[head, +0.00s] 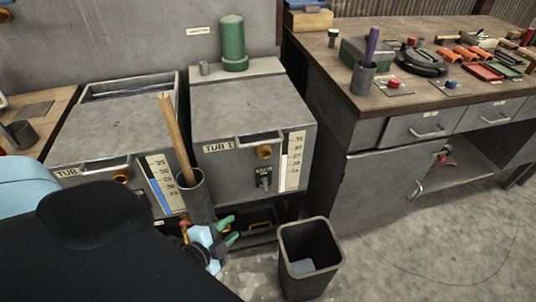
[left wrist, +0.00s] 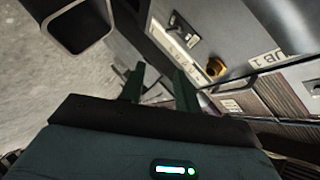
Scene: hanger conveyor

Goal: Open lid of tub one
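Tub one (head: 215,170) is a grey metal box in the middle of the head view, labelled TUB 1. Its lid (head: 235,112) is down, with a bar handle (head: 260,138) at the front edge. My left gripper (head: 230,229) is low in front of tub one, well below the lid handle and touching nothing that I can see. In the left wrist view its two green fingers (left wrist: 158,76) are apart with nothing between them. Tub one's front (left wrist: 232,42) shows tilted there, with its label (left wrist: 266,59) and yellow knob (left wrist: 215,67). My right gripper is out of view.
A grey cylinder with a wooden stick (head: 177,137) stands before the tubs. A second tub (head: 110,125) is at left. An open bin (head: 310,258) stands on the floor, right of my gripper. A green cylinder (head: 233,45) stands behind the lid. A workbench (head: 365,125) is at right.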

